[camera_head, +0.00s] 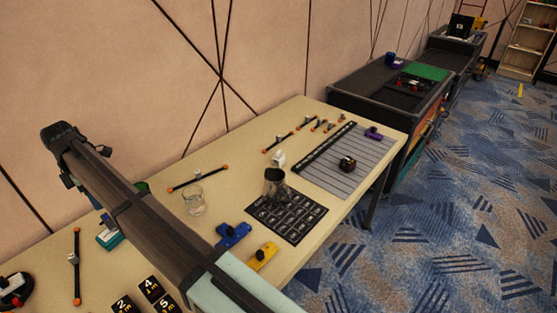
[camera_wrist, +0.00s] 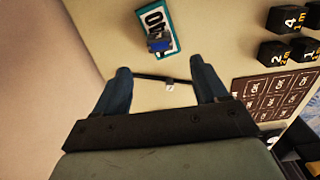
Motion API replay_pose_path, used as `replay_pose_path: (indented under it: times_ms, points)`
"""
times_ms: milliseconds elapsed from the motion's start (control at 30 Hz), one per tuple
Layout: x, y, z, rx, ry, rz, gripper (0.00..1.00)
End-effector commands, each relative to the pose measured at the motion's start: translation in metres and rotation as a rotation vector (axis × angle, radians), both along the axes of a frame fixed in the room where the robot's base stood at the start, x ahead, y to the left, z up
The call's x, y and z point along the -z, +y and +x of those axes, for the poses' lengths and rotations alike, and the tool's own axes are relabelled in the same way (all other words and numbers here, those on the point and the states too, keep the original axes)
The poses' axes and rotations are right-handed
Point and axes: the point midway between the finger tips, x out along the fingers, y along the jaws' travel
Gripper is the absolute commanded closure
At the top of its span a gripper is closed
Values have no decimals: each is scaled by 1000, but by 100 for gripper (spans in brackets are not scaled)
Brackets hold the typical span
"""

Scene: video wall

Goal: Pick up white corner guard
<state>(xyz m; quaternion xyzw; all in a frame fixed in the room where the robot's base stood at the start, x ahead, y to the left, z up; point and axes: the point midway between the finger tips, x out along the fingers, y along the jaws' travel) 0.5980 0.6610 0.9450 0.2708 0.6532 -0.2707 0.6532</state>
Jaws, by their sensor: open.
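I cannot tell for certain which white piece is the corner guard. A small white piece (camera_wrist: 169,87) sits at a thin black rod (camera_wrist: 150,78) in the wrist view, between and beyond my fingers. In the head view a similar small white piece (camera_head: 197,174) sits at a black rod with orange ends (camera_head: 181,187). A larger white piece (camera_head: 278,158) stands behind a dark cup (camera_head: 273,176). My gripper (camera_wrist: 160,67) is open and empty above the table, its two blue-grey fingers wide apart. In the head view my arm hides part of the table and the fingers are not clear.
A clear glass (camera_head: 194,201), blue clamp (camera_head: 233,235) and yellow clamp (camera_head: 263,256) lie near the black grid mat (camera_head: 290,227). A teal sign (camera_wrist: 167,20) with a blue piece and black numbered blocks (camera_wrist: 288,18) lie nearby. The wall borders the table.

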Motion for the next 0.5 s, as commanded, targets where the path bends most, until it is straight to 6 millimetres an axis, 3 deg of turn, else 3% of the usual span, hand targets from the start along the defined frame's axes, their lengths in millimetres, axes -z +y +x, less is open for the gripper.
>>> replay_pose_path:
  times_ms: [167,267,367,500]
  points:
    - [0,-3,4,6,0,0,28]
    - [0,-17,20,30,0,0,28]
    - [0,-44,49,77,0,0,28]
    - [2,-96,99,161,1,-1,28]
